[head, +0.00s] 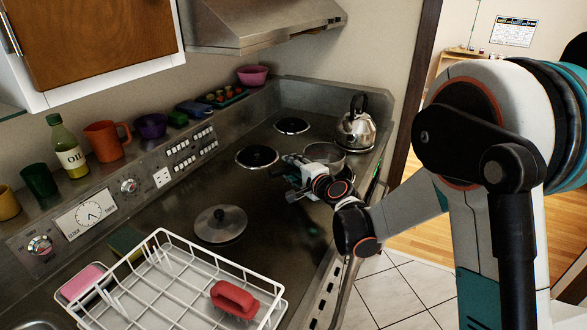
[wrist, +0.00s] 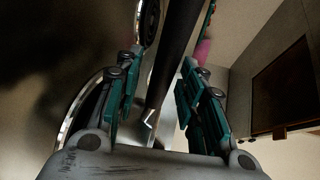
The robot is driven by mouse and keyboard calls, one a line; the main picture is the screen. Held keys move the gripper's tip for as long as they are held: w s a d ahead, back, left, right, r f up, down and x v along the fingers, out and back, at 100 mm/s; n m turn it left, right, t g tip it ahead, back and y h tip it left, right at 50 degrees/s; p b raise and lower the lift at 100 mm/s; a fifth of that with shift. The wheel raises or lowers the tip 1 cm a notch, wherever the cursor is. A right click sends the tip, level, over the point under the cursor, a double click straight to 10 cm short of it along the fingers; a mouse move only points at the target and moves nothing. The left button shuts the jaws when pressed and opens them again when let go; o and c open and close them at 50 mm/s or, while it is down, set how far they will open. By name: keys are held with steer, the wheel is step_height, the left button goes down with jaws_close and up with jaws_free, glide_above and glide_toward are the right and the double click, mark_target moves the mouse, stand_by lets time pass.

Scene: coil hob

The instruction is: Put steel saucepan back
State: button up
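The steel saucepan (head: 327,152) is at the right part of the hob, in front of the kettle. My gripper hides part of it in the head view. My gripper (head: 292,170) is low over the hob at the saucepan's near left side. In the wrist view a long black handle (wrist: 178,50) runs between the two fingers of my gripper (wrist: 158,95). Gaps show between the handle and the teal finger pads, so the fingers look open around it. Whether a pad touches the handle's far side is hidden.
A steel kettle (head: 356,130) stands close behind the saucepan. Two coil burners (head: 257,157) (head: 292,126) are bare. A round lid (head: 220,222) lies on the hob's left part. A white dish rack (head: 165,280) is in front. Cups and an oil bottle (head: 67,150) line the back ledge.

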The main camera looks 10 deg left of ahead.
steer(key=shift+r, duration=0.2)
steer(key=p+v, duration=0.3)
steer(key=v, duration=0.9)
steer(key=s+d+r+n+g+h, duration=0.3)
steer(key=s+d+r+n, duration=0.45)
steer(key=s, duration=0.35)
steer(key=s+d+f+n+g+h, duration=0.1)
steer(key=s+d+n+h, duration=0.1)
steer(key=s+d, duration=0.5)
steer(key=s+d+f+n+g+h, duration=0.1)
steer(key=s+d+n+h, duration=0.1)
steer(key=s+d+h, duration=0.2)
steer(key=s+d, duration=0.3)
steer(key=s, duration=0.5)
steer(key=shift+d+g, duration=0.3)
steer(key=shift+d, duration=0.05)
